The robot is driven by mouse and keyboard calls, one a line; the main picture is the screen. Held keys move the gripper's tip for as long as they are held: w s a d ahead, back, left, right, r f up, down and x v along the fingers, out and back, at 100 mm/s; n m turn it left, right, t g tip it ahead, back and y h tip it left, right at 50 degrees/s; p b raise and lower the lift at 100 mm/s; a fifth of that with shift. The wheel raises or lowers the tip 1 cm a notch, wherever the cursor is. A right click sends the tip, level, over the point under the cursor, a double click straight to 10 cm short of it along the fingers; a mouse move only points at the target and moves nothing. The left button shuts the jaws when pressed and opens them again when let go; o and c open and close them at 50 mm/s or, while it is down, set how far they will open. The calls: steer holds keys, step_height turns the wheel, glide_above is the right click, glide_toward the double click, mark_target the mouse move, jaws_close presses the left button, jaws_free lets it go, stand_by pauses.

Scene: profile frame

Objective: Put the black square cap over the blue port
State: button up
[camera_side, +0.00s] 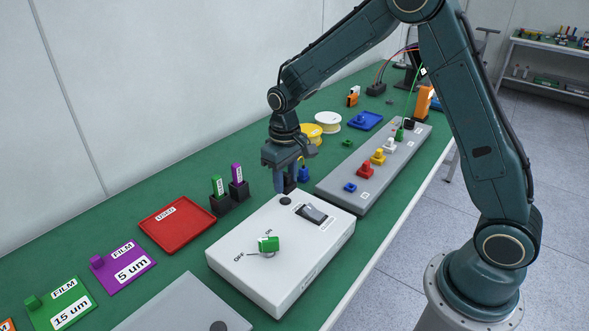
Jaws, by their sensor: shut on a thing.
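My gripper (285,187) points down above the far edge of the white switch box. Its fingers are closed on a small black piece, which looks like the black square cap (290,184); a finger hides part of it. The blue port (350,187) is low and blue, at the near end of the long grey strip (334,194), to the right of my gripper and apart from it. Nothing covers the blue port.
The strip also carries red (366,171), yellow (378,157), white (390,145), green and black pieces. The white box (305,252) has a green-handled switch. A red tray (177,223) lies left.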

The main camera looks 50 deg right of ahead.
steer(key=s+d+r, duration=0.1)
steer(key=s+d, duration=0.3)
steer(key=d, duration=0.7)
glide_above(351, 189)
steer(key=d, duration=0.1)
steer(key=shift+w+r, duration=0.3)
steer(key=shift+r, duration=0.05)
steer(key=shift+f, duration=0.25)
steer(key=shift+f, duration=3.15)
steer(key=shift+f, duration=1)
steer(key=o, duration=1)
steer(key=shift+r, duration=0.1)
